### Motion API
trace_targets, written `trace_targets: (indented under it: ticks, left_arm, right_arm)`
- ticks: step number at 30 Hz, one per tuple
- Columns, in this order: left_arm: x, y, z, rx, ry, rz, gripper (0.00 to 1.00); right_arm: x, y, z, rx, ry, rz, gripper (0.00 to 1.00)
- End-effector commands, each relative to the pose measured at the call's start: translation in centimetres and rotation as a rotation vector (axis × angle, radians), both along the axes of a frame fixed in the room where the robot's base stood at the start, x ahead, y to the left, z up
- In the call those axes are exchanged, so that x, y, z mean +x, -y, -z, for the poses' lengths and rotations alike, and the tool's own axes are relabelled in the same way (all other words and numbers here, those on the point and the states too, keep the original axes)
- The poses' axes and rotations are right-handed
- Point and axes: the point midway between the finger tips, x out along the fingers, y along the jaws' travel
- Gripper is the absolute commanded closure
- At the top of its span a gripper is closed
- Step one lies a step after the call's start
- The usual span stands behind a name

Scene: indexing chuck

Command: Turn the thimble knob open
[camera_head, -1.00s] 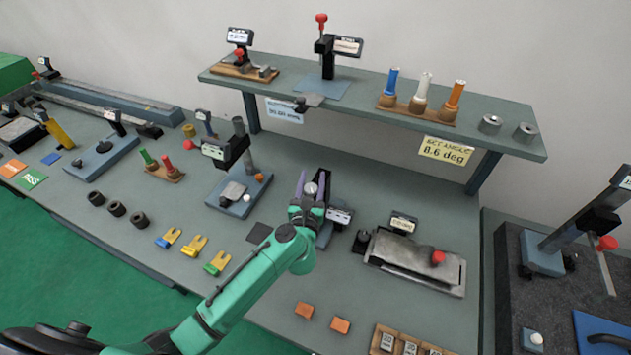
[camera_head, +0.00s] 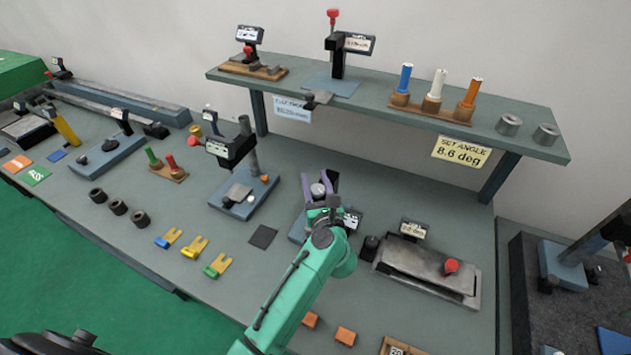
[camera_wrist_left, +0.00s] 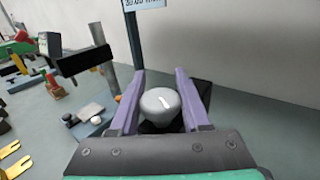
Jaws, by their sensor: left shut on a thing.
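The thimble knob (camera_wrist_left: 160,106) is a rounded grey knob with a white mark on its top. In the left wrist view it sits between the two purple fingers of my left gripper (camera_wrist_left: 158,103), which is shut on it. In the head view the knob (camera_head: 318,190) shows as a small grey round top between the fingers of the left gripper (camera_head: 320,187). The chuck's base (camera_head: 298,229) and a small display (camera_head: 351,220) show beside the gripper. The gripper and arm hide much of the device. My right gripper is not in view.
A gauge stand (camera_head: 243,197) is left of the chuck. A grey fixture with a red knob (camera_head: 451,266) is to the right. A shelf (camera_head: 380,99) stands behind, with a yellow "SET ANGLE 8.6 deg" sign (camera_head: 460,151). Yellow forks (camera_head: 194,247) lie at the front left.

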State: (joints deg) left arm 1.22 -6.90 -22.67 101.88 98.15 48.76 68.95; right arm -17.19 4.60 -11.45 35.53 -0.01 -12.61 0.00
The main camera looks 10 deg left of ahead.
Motion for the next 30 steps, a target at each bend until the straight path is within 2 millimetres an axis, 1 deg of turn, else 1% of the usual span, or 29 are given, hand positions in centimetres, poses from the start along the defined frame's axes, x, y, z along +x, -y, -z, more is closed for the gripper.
trace_targets:
  ticks: [3,4,6,15,19,23,30]
  left_arm:
    - [0.1,0.0,-0.2,0.002,0.004,0.000,1.00]
    - [0.1,0.0,-0.2,0.001,0.004,0.000,0.49]
    - [0.1,0.0,-0.2,0.001,0.004,0.000,0.25]
    - [0.0,0.0,-0.1,0.001,0.002,0.001,0.25]
    - [-0.8,0.4,0.0,0.001,0.000,0.001,0.25]
    - [-3.0,1.4,0.0,-0.003,-0.002,0.002,0.25]
    - [-8.6,4.1,0.3,-0.002,-0.001,0.002,0.25]
  right_arm:
    - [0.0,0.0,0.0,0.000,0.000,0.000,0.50]
    - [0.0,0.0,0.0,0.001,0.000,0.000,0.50]
    - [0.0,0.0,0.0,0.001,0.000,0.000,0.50]
    - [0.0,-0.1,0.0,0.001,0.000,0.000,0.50]
    - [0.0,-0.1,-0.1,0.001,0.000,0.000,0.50]
    - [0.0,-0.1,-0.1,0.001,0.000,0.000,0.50]
    - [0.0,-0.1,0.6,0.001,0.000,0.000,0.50]
